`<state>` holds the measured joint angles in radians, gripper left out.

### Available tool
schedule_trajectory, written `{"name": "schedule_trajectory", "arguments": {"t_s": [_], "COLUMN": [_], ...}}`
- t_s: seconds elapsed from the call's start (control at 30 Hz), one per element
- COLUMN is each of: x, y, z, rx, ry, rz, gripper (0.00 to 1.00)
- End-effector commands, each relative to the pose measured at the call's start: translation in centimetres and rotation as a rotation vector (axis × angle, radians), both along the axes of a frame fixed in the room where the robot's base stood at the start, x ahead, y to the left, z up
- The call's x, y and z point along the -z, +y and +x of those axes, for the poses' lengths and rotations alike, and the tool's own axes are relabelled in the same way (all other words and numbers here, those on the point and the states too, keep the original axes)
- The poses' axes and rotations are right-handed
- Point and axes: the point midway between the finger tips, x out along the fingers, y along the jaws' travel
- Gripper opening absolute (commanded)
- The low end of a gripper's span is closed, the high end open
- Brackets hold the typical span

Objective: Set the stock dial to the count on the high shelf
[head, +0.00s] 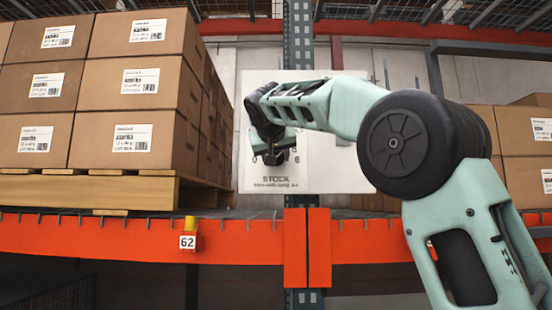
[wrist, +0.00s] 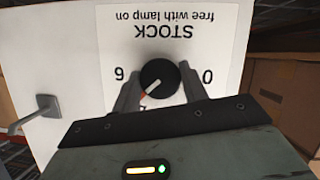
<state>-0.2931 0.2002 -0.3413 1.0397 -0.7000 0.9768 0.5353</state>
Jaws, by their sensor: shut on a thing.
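A white panel marked STOCK (head: 312,172) stands behind my gripper (head: 273,157), which covers the dial in the head view. In the wrist view the panel (wrist: 212,42) is upside down, with the words "free with lamp on". My gripper (wrist: 158,90) is shut on the black round dial (wrist: 160,72), one finger on each side. The dial's white and orange pointer aims to the lower left in the picture. Stacked brown cartons (head: 124,88) stand on a pallet on the left shelf.
An orange shelf beam (head: 120,238) crosses below, with a tag reading 62 (head: 188,242). More cartons (head: 522,130) stand at the right. A grey upright (head: 299,40) rises behind the panel. A grey handle-like part (wrist: 42,112) sticks out at the panel's left in the wrist view.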

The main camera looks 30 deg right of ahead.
Motion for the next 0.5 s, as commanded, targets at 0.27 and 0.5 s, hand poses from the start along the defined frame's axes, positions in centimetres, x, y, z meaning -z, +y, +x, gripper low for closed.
{"name": "schedule_trajectory", "arguments": {"t_s": [0.27, 0.5], "x": [0.03, -0.02], "y": [0.11, 0.11], "z": [0.06, 0.04], "rx": [-0.002, -0.001], "ry": [0.097, 0.148], "rz": [-0.146, -0.222], "gripper": [0.20, 0.20]}}
